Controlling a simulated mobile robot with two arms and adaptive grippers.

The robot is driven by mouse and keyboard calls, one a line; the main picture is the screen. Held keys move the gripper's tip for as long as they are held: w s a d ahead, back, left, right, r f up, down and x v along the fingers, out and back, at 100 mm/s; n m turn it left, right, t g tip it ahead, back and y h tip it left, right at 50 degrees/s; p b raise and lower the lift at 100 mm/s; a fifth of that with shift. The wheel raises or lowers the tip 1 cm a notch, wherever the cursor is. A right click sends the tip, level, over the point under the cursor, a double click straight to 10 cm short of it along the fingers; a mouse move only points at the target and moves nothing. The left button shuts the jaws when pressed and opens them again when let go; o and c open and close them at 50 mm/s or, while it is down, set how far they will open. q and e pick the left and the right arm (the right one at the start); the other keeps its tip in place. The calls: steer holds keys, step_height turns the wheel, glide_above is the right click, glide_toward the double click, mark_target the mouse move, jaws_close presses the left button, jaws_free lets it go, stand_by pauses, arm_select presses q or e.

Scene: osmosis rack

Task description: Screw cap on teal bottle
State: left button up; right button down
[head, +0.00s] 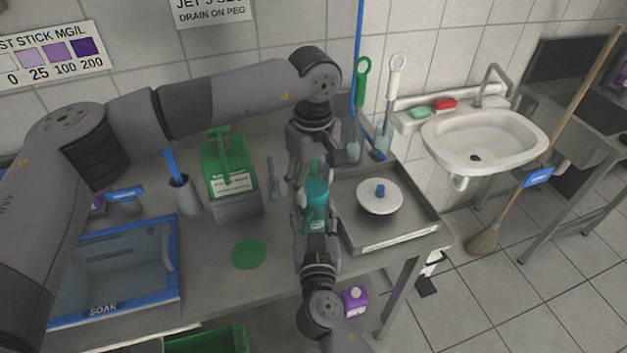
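The teal bottle (315,214) is upright near the middle of the head view, over the bench just left of the metal tray. Its top part (316,188) is teal, and I cannot tell whether this is a separate cap. My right gripper (315,222) comes up from the bottom with a finger on each side of the bottle and looks shut on it. My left gripper (304,172) points down from above, right at the bottle's top and slightly left of it. Its fingertips are small and partly hidden, so I cannot tell if it grips anything.
A metal tray (415,232) with a white lidded dish (380,197) is close on the right. A green-topped container (228,165), a grey cup with a blue brush (183,194), a green disc (249,253) and the blue-rimmed soak basin (180,262) are left.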

arm_select(q)
steer(key=o, duration=0.4)
steer(key=shift+r, duration=0.1)
step_height(320, 180, up, 12)
stand_by(0.5)
arm_select(e)
steer(key=c, duration=0.7)
jaws_free()
steer(key=shift+s, duration=0.1)
steer(key=s, duration=1.1)
steer(key=shift+s+d, duration=0.3)
steer(key=shift+s, duration=0.1)
